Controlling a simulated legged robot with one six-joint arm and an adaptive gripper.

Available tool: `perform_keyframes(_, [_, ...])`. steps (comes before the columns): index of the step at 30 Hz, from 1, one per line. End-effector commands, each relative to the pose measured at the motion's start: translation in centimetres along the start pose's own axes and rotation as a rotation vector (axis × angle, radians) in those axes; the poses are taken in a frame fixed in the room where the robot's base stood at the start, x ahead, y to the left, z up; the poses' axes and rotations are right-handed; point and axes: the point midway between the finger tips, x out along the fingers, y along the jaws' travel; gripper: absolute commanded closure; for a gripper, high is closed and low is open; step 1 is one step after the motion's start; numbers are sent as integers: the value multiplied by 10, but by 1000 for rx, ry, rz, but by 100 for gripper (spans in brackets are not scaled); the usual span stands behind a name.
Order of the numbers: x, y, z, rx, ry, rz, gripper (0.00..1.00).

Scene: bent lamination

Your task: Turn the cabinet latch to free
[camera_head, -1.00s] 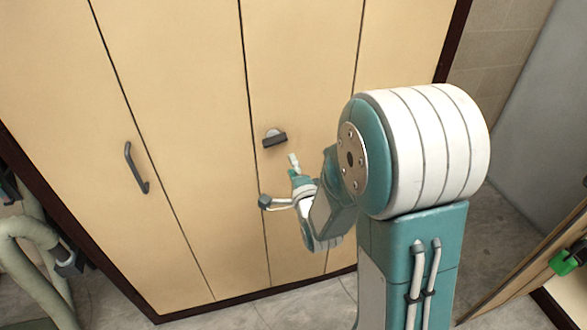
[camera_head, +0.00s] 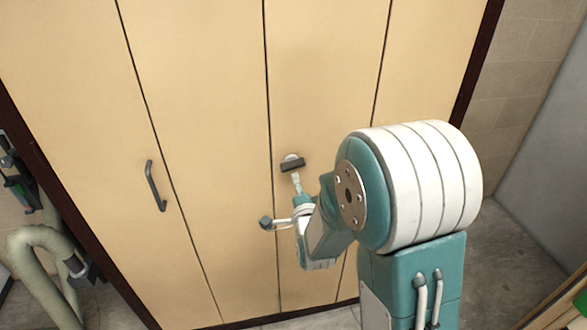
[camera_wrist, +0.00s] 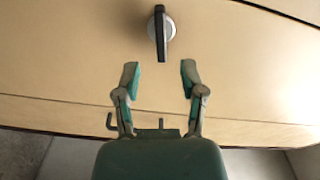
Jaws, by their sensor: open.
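The cabinet latch (camera_head: 292,163) is a dark bar on a pale round base, set on a tan cabinet door (camera_head: 325,80). In the head view its bar lies nearly level, slightly tilted. In the wrist view the latch (camera_wrist: 160,33) stands ahead of my gripper (camera_wrist: 160,75), with its bar pointing toward the gap between the fingers. My gripper is open and empty, its two teal-tipped fingers apart on either side of the latch's line and short of it. In the head view my gripper (camera_head: 296,182) is just below the latch; one finger is hard to make out.
A dark curved handle (camera_head: 155,186) is on the door to the left. Thick pale hoses (camera_head: 40,250) stand at the far left. A tiled wall (camera_head: 525,90) is at the right. The door surface around the latch is clear.

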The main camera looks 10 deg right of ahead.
Motion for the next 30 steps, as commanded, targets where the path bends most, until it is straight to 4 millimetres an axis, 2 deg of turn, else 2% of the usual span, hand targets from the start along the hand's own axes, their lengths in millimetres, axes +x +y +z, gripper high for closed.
perform_keyframes(6, [42, 0, 0, 0, -1, 0, 47])
perform_keyframes(12, [68, 0, 0, 1, -1, 1, 47])
perform_keyframes(23, [75, 0, 0, 1, -1, 0, 47])
perform_keyframes(24, [75, 0, 0, 1, -1, 0, 56])
perform_keyframes(26, [75, 0, 0, 1, -1, 0, 83])
perform_keyframes(27, [75, 0, 0, 1, -1, 0, 100])
perform_keyframes(30, [75, 0, 0, 1, -1, 1, 100])
